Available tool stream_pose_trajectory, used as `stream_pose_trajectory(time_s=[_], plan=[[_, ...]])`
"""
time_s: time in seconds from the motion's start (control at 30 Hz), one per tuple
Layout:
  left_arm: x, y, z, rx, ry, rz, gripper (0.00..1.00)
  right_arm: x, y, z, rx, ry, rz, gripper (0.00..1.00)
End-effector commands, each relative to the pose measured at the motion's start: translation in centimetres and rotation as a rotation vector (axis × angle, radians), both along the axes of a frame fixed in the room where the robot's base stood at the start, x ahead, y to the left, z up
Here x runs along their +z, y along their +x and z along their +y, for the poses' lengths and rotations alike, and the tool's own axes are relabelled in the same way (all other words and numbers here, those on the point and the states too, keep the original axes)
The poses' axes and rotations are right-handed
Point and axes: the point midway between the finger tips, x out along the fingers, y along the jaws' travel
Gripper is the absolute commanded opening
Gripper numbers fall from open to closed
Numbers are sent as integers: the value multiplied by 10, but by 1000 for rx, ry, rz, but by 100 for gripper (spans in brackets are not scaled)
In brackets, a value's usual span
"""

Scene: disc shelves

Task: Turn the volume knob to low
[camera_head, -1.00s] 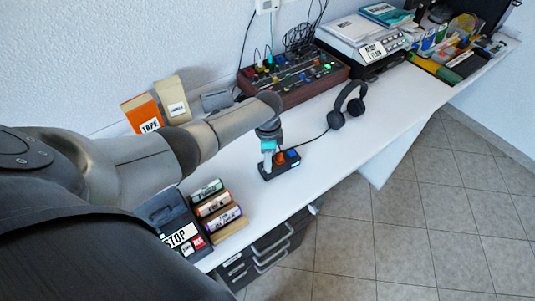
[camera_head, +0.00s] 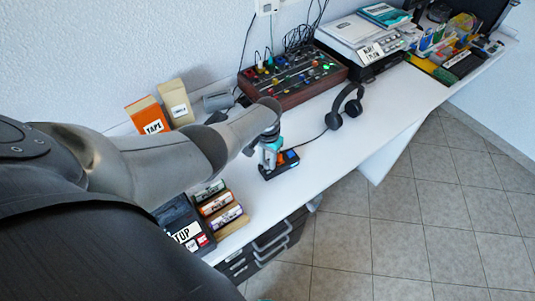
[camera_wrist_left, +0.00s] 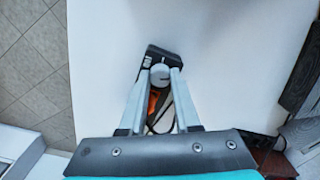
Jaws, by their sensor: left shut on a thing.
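A small black control box (camera_head: 284,169) with an orange and a blue part lies on the white table. In the left wrist view the black box (camera_wrist_left: 155,53) is at the fingertips, with a round grey-white knob (camera_wrist_left: 160,74) on it. My left gripper (camera_head: 267,164) reaches down onto the box's left end. In the wrist view its two fingers (camera_wrist_left: 160,71) are closed on the sides of the knob. The knob's setting cannot be read. In the head view the gripper hides the knob. My right gripper is not in view.
Headphones (camera_head: 346,106) lie right of the box, a cable running toward it. A mixer (camera_head: 293,78) stands behind. Labelled cylinders (camera_head: 217,205) and a black device (camera_head: 183,228) are at the front left. Tape boxes (camera_head: 147,115) stand by the wall. The table's front edge is close.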

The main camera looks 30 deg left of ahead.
Motion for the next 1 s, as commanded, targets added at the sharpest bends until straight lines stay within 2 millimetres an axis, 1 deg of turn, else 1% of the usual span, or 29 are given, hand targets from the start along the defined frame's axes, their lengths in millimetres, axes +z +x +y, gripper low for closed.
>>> stream_pose_trajectory(time_s=[0.4,1.0], plan=[[1,1,-1,397,-2,-1,0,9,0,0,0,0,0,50],[1,1,-1,953,-1,-1,0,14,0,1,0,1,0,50]])
